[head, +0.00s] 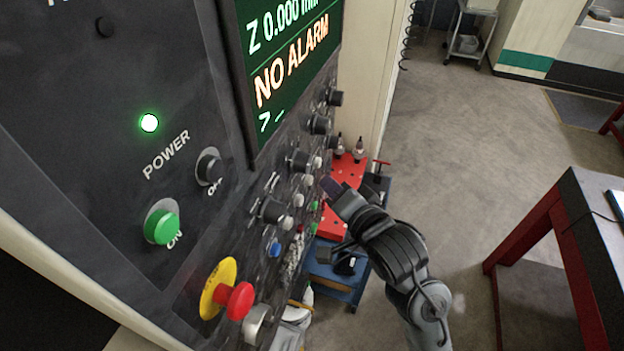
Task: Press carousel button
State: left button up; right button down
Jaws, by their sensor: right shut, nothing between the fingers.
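The machine's dark control panel (110,160) fills the left side of the head view, seen at a steep angle. Several small buttons and dark knobs run along its right part, with a blue button (273,249) and white buttons (298,200) among them. I cannot read which one is the carousel button. My right gripper (329,187) is shut and empty, with its tip pointing left at the panel's far right buttons. I cannot tell whether it touches one. My left gripper is not in view.
A red emergency stop (238,300) on a yellow ring and a green power button (162,227) are nearer. The screen (290,60) reads NO ALARM. A blue cart (340,280) with red tool holders stands behind my right arm. A red-legged table (545,225) stands right; floor between is clear.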

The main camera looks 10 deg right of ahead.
jog(key=shift+w+a, duration=0.1)
jog(key=shift+a, duration=0.05)
jog(key=shift+w+a, duration=0.15)
jog(key=shift+a, duration=0.1)
dwell(0.4)
jog(key=shift+w+a, duration=0.2)
jog(key=shift+a, duration=0.1)
dwell(0.6)
dwell(0.5)
jog(key=shift+s+d+p, duration=0.45)
jog(key=shift+d+p, duration=0.25)
jog(key=shift+p, duration=0.2)
